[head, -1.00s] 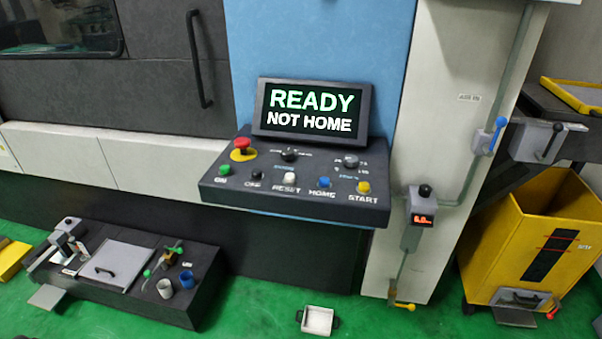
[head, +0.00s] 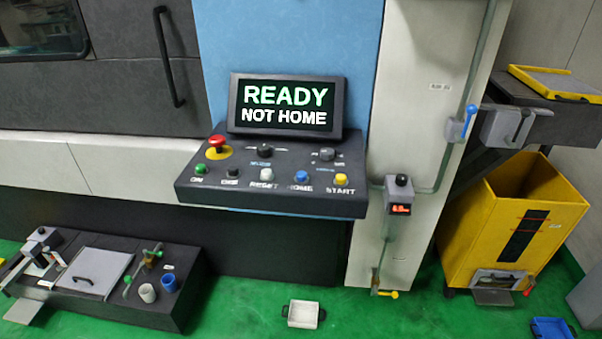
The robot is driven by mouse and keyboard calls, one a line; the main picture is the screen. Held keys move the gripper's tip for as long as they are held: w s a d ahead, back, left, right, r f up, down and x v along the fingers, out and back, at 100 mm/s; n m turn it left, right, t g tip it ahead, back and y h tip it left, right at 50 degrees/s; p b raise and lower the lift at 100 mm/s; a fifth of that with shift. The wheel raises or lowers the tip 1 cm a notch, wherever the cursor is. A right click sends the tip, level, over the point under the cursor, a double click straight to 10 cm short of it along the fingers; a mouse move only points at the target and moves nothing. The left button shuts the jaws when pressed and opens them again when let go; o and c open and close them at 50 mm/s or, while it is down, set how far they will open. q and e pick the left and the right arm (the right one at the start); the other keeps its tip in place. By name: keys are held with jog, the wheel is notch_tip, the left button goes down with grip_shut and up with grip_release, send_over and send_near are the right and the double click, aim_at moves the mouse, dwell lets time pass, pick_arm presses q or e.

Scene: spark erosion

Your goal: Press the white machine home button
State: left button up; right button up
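The control panel (head: 270,203) juts from the machine's front in the middle of the view. Its front row has a green ON button (head: 201,169), a dark button (head: 233,173), a white button (head: 266,174) labelled RESET, a blue button (head: 301,176) labelled HOME and a yellow START button (head: 341,179). So the home button looks blue, and the white one bears the RESET label. The screen (head: 286,106) above reads READY, NOT HOME. Neither of my grippers is in view.
A red emergency stop (head: 217,142) and two black knobs sit behind the buttons. A low dark bench (head: 130,308) stands at lower left. A white tray (head: 303,314) lies on the green floor. A yellow bin (head: 480,220) and a blue tray (head: 552,329) are at right.

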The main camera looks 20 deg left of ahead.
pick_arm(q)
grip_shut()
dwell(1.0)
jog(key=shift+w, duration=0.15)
